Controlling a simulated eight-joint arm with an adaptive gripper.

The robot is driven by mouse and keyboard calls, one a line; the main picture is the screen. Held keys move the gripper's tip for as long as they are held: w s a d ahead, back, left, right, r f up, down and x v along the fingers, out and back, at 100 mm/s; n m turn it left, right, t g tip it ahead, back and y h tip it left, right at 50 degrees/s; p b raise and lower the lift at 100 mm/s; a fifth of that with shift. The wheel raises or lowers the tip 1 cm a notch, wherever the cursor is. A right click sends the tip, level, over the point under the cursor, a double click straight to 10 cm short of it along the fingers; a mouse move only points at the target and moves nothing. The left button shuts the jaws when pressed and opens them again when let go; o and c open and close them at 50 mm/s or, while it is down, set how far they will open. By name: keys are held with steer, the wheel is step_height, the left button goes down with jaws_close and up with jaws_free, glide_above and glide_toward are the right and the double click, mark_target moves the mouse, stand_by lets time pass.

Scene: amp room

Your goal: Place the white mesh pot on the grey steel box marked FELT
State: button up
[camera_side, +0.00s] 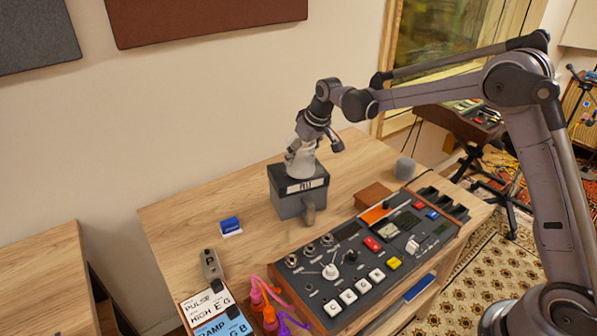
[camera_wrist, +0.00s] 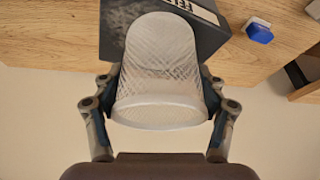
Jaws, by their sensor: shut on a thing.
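The white mesh pot (camera_wrist: 160,65) is between the two fingers of my gripper (camera_wrist: 160,92) in the wrist view, and the gripper is shut on it. In the side view the pot (camera_side: 301,160) is upright below my gripper (camera_side: 303,146), at the top of the grey steel box (camera_side: 288,205). The box has a label on its upper front edge, and the label also shows partly in the wrist view. The pot's base looks to be at the box's top; I cannot tell whether it touches. The pot hides part of the box top in the wrist view.
A control console (camera_side: 350,265) with buttons and knobs lies in front of the box on the wooden table (camera_side: 190,215). A blue block (camera_side: 230,226) is to the box's left. A brown block (camera_side: 372,195) and a grey rounded thing (camera_side: 404,168) are to its right.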

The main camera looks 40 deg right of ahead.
steer(key=shift+f, duration=0.35)
steer(key=o, duration=1.2)
steer(key=shift+r, duration=0.1)
steer(key=a+v, duration=0.1)
steer(key=v, duration=1)
steer(key=s+d+r, duration=0.1)
steer(key=s+r, duration=0.3)
steer(key=s, duration=0.5)
steer(key=s+f+t, duration=0.1)
steer(key=s+f, duration=0.1)
steer(key=s, duration=0.4)
steer(key=s+f+m, duration=0.1)
steer(key=s+f, duration=0.1)
steer(key=s, duration=0.5)
steer(key=s+f+t, duration=0.1)
steer(key=s+f, duration=0.1)
steer(key=s, duration=0.5)
steer(key=shift+s+d+f+t+h, duration=0.1)
steer(key=shift+d+f+t+h, duration=0.05)
steer(key=shift+f+t+h, duration=0.15)
